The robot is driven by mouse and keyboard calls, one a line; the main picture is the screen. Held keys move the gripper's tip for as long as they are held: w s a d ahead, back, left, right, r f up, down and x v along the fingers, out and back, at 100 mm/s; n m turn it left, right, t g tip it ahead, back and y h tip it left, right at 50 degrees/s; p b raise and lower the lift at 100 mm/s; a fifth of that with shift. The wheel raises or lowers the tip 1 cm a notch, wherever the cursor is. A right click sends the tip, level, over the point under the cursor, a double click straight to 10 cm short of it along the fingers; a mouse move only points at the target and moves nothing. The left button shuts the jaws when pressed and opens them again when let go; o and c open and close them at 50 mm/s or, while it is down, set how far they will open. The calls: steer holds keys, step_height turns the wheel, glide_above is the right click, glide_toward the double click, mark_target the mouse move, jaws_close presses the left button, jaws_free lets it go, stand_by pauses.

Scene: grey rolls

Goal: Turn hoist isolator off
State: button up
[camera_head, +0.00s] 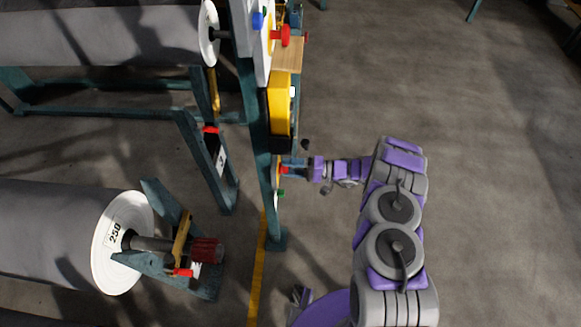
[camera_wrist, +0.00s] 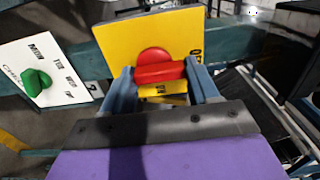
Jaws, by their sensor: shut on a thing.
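The hoist isolator is a red rotary handle (camera_wrist: 158,72) on a yellow plate (camera_wrist: 170,38) in the wrist view. The handle's bar lies roughly level in that picture, and part of the plate's lettering is cut off or hidden. My gripper (camera_wrist: 162,85) has its two blue-grey fingers on either side of the red bar and is shut on it. In the head view my gripper (camera_head: 291,168) reaches left to the teal post, where a bit of red shows at the fingers. The handle's exact angle cannot be told there.
A white plate with a green knob (camera_wrist: 37,82) is left of the yellow plate. In the head view, the teal post (camera_head: 262,150) carries a yellow box (camera_head: 280,105) and a red knob (camera_head: 284,36) above. Large grey rolls (camera_head: 50,235) stand left. Floor at right is clear.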

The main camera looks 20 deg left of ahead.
steer(key=shift+s+f, duration=0.15)
steer(key=shift+f, duration=0.15)
steer(key=o, duration=1.1)
steer(key=shift+r, duration=0.15)
steer(key=shift+c, duration=0.2)
steer(key=p+v, duration=0.2)
steer(key=v, duration=1.5)
steer(key=shift+w+d, duration=0.2)
